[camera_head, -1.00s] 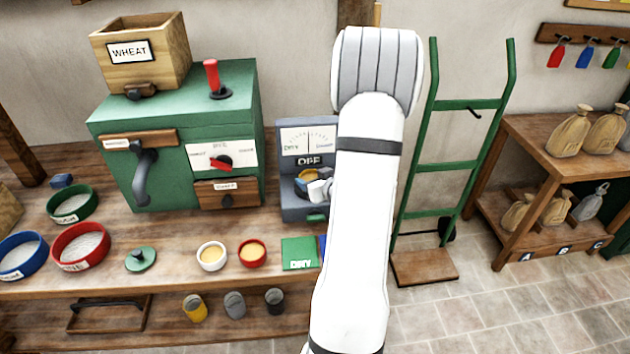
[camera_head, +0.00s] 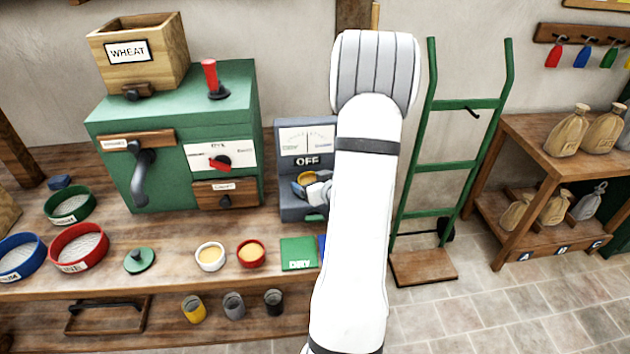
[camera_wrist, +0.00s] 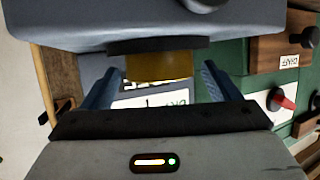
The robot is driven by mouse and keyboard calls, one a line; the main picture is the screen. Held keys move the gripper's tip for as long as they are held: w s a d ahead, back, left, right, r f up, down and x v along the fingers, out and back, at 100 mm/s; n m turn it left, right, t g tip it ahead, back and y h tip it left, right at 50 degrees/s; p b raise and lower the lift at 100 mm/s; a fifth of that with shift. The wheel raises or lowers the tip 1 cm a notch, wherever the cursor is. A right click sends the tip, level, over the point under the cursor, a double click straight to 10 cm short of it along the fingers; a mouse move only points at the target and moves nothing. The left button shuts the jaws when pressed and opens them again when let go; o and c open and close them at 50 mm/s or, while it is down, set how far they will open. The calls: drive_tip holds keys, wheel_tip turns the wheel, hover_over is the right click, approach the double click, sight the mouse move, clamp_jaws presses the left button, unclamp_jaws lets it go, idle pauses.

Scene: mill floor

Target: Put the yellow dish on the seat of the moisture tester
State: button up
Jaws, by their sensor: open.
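The yellow dish (camera_head: 306,177) with tan contents is at the front of the grey-blue moisture tester (camera_head: 289,207). In the wrist view, which looks upside down, the dish (camera_wrist: 160,66) rests against the dark round seat (camera_wrist: 158,45) of the tester, upright on it. My gripper (camera_head: 308,187) is at the dish, partly hidden by my arm in the head view. In the wrist view its blue fingers (camera_wrist: 160,80) stand one on each side of the dish, with a visible gap to it. The gripper is open.
A green mill (camera_head: 165,110) stands left of the tester. A white dish (camera_head: 210,257), a red dish (camera_head: 251,253) and a green card (camera_head: 299,253) lie on the bench in front. Several sieves are at left. A green hand truck (camera_head: 445,165) stands at right.

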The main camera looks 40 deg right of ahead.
drive_tip(key=shift+r, duration=0.25)
drive_tip(key=v, duration=1.1)
drive_tip(key=shift+s, duration=0.4)
drive_tip(key=w+a+r+g+h, duration=0.25)
drive_tip(key=a+r+g, duration=0.35)
drive_tip(key=a, duration=0.6)
drive_tip(key=s+a+r+n+g+y, duration=0.1)
drive_tip(key=s+a+g+y, duration=0.1)
drive_tip(key=s+a, duration=0.3)
drive_tip(key=s+a+r+g+y, duration=0.2)
drive_tip(key=s+a, duration=0.3)
drive_tip(key=a, duration=0.6)
drive_tip(key=shift+s+a+r+n+g, duration=0.2)
drive_tip(key=shift+s+n+g, duration=0.1)
drive_tip(key=shift+s+n, duration=0.1)
drive_tip(key=shift+y, duration=0.25)
